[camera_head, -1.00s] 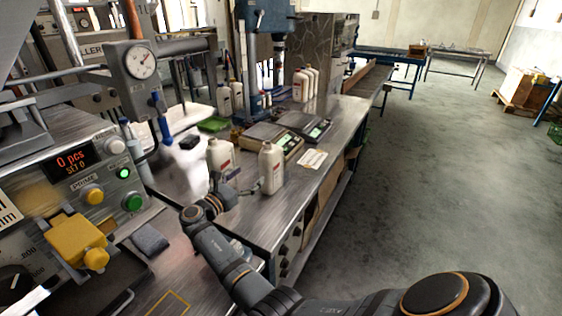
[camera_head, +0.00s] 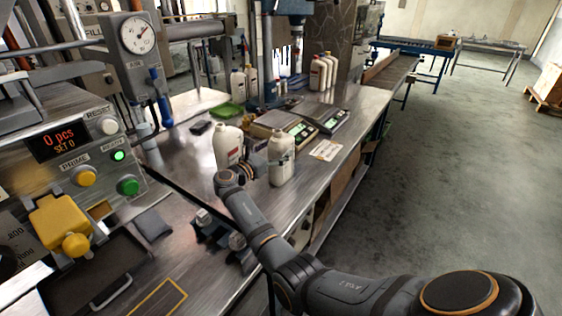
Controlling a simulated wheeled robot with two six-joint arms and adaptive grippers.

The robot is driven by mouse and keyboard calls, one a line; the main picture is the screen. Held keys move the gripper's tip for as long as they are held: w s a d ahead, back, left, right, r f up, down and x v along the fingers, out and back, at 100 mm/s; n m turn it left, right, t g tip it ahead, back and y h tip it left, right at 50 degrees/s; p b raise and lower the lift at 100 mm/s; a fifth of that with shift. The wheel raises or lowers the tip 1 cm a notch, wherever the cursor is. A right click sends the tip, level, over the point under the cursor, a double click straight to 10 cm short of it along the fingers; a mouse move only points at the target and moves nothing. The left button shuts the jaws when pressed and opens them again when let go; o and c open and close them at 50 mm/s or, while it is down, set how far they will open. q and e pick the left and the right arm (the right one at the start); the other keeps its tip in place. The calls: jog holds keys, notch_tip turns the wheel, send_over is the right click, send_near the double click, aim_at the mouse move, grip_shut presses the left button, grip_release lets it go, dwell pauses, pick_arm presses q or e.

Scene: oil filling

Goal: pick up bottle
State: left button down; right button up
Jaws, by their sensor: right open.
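Two white bottles stand upright on the metal bench. The left bottle (camera_head: 228,143) has a reddish label and is partly covered by my right wrist. The right bottle (camera_head: 282,170) stands a little nearer the bench's right edge. My right gripper (camera_head: 272,160) is beside the right bottle, with its dark fingers close to the upper body. It is open. The fingers are small and partly hidden, so I cannot tell if they touch the bottle. My left gripper is not in view.
Two scales (camera_head: 325,117) and a paper card (camera_head: 325,150) lie behind the bottles. More white bottles (camera_head: 323,72) stand further back. A control panel (camera_head: 75,150) with a yellow part is at the left.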

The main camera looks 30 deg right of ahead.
jog(key=b+x, duration=0.1)
jog(key=x, duration=0.2)
jog(key=shift+w+d+f, duration=0.1)
jog(key=shift+d+f, duration=0.05)
jog(key=shift+d, duration=0.25)
jog(key=shift+a, duration=0.1)
jog(key=shift+c, duration=0.7)
jog(key=c, duration=1.2)
